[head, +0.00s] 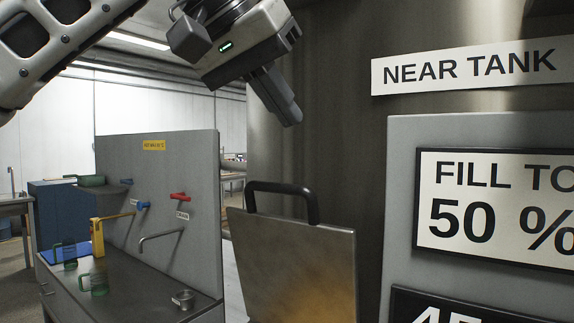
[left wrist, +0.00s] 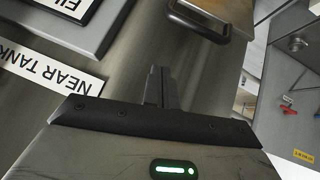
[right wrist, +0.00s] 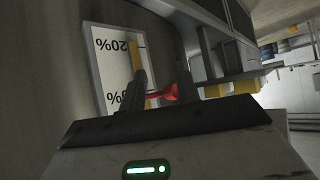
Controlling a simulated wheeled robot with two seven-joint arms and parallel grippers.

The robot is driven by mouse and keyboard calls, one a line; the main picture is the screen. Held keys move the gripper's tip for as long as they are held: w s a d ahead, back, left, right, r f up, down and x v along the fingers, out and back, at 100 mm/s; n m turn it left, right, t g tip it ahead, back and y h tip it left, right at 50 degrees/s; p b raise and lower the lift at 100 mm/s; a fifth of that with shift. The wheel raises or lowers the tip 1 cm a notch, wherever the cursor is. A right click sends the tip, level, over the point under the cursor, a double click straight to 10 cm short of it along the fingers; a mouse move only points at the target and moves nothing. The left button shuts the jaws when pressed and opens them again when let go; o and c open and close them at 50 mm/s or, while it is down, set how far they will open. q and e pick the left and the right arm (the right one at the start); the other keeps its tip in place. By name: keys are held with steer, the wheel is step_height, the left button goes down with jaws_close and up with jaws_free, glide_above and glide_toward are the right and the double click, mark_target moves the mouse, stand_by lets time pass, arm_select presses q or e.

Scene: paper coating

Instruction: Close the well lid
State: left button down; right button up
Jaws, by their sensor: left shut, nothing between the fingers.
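The well lid (head: 295,262) is a brownish metal plate standing raised, close to upright, with a black bar handle (head: 283,187) on its top edge. The handle also shows at the top of the left wrist view (left wrist: 198,29). My left gripper (head: 289,115) is shut and empty, above the handle and apart from it. In the left wrist view its fingers (left wrist: 158,80) are together. My right gripper (right wrist: 165,82) shows only in its own wrist view. Its fingers are spread, with a red part (right wrist: 163,93) seen between or behind them. The lid's lower part is out of frame.
A grey panel with a "FILL TO 50 %" sign (head: 500,200) stands right of the lid. A "NEAR TANK" label (head: 470,66) is on the metal wall. A sink bench (head: 130,285) with taps and green mugs is at left. A percentage gauge (right wrist: 112,65) shows beside my right gripper.

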arm_select(q)
steer(key=r+m+t+y, duration=0.1)
steer(key=y, duration=0.1)
glide_above(288, 219)
step_height(288, 219, down, 8)
steer(key=shift+f, duration=0.2)
steer(key=shift+s+f, duration=0.1)
steer(key=shift+a, duration=0.1)
stand_by(0.3)
steer(key=shift+b, duration=0.3)
